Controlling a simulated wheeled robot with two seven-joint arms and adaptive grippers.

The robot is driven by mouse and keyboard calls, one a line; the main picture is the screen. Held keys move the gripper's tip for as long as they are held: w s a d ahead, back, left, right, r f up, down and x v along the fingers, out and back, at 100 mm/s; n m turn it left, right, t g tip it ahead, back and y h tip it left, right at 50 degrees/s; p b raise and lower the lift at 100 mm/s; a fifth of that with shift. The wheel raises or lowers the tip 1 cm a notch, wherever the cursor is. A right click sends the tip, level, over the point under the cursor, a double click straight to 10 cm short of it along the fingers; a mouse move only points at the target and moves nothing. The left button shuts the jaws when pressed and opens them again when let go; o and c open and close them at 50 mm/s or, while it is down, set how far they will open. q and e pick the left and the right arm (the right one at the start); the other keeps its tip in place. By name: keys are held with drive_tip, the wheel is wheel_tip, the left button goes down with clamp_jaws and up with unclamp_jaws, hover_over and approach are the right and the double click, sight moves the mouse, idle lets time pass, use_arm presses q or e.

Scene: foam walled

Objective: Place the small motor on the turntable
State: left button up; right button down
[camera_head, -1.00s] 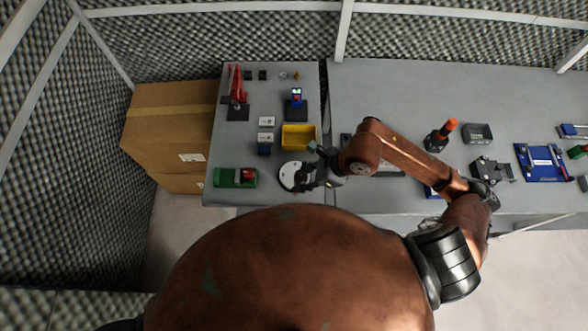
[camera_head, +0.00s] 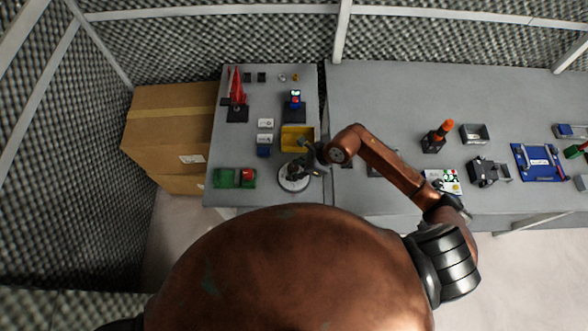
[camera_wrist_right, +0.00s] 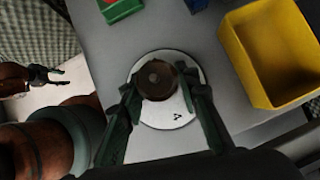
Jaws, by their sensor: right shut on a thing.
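The turntable is a round white disc (camera_head: 294,185) near the front edge of the left bench; in the right wrist view its rim (camera_wrist_right: 167,119) shows around the held part. My right gripper (camera_head: 298,171) is over the disc. It is shut on the small motor (camera_wrist_right: 157,80), a dark brown round body with a lighter centre, held between both fingers. The motor overlaps the disc in that view; I cannot tell whether it touches it. My left gripper (camera_wrist_right: 62,77) shows at the left of the wrist view, empty, its fingers apart, away from the turntable.
A yellow bin (camera_head: 297,139) stands just behind the turntable. A green tray with a red part (camera_head: 235,177) lies to its left. White and blue small boxes (camera_head: 265,138) and a red cone (camera_head: 236,86) stand farther back. The right bench holds several fixtures.

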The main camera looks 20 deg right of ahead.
drive_tip(key=shift+f, duration=0.1)
drive_tip(key=c, duration=1.5)
unclamp_jaws()
drive_tip(key=shift+o, duration=0.2)
drive_tip(key=shift+d+r, duration=0.1)
drive_tip(key=shift+r, duration=0.2)
drive_tip(key=v, duration=1.1)
drive_tip(key=shift+d+r, duration=0.15)
drive_tip(key=shift+r, duration=0.1)
drive_tip(key=shift+s, duration=0.15)
